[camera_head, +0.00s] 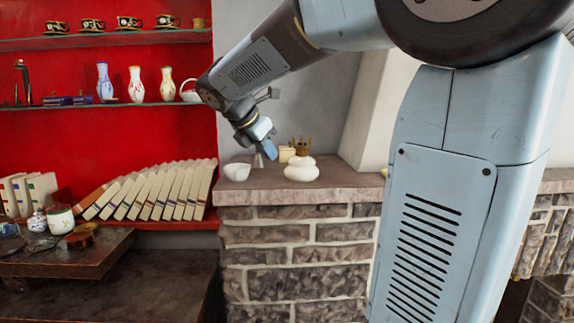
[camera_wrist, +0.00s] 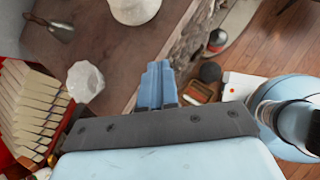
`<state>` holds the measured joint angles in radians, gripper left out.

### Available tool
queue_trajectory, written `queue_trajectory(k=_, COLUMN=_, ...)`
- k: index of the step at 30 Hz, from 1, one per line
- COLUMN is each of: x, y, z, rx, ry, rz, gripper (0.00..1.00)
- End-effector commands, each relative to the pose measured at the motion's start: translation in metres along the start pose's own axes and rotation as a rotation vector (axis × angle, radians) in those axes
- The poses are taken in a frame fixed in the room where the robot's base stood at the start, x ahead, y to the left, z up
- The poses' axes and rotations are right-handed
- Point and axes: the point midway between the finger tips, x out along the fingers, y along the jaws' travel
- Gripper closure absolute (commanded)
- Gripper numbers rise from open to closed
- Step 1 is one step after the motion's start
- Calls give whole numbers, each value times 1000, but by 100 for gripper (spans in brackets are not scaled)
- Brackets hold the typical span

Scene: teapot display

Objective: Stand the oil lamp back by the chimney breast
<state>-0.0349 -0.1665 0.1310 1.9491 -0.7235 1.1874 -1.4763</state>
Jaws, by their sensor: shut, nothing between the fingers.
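My gripper (camera_head: 268,150) is shut and empty, pointing down above the brick ledge (camera_head: 300,196). Its blue fingers (camera_wrist: 157,85) are together in the wrist view, seen against the ledge's edge. A squat white body with a gold crown-like top (camera_head: 301,170) stands upright on the ledge, right of my gripper; I cannot tell for sure whether it is the oil lamp. A white rounded thing (camera_wrist: 134,8) at the top of the wrist view looks like its body. The pale chimney breast (camera_head: 378,110) rises behind and right of it, partly hidden by my arm.
A white bowl (camera_head: 237,171) sits on the ledge left of my gripper, also in the wrist view (camera_wrist: 85,82). A small cream thing (camera_head: 286,153) stands behind. Red shelves (camera_head: 110,105) hold vases, cups and leaning books. A dark bottle-like thing (camera_wrist: 217,40) is lower down, beyond the ledge.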

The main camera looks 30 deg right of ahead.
Motion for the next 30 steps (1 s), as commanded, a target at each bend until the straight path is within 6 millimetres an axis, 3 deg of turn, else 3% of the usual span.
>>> queue_trajectory(k=4, x=2, y=20, z=7, rx=-134, ry=-42, rz=-12, gripper=100)
queue_trajectory(k=11, x=12, y=25, z=11, rx=-185, ry=-58, rz=-18, gripper=100)
queue_trajectory(k=28, x=107, y=23, z=16, rx=-182, ry=-56, rz=-19, gripper=100)
queue_trajectory(k=30, x=112, y=25, z=26, rx=-178, ry=-57, rz=-17, gripper=100)
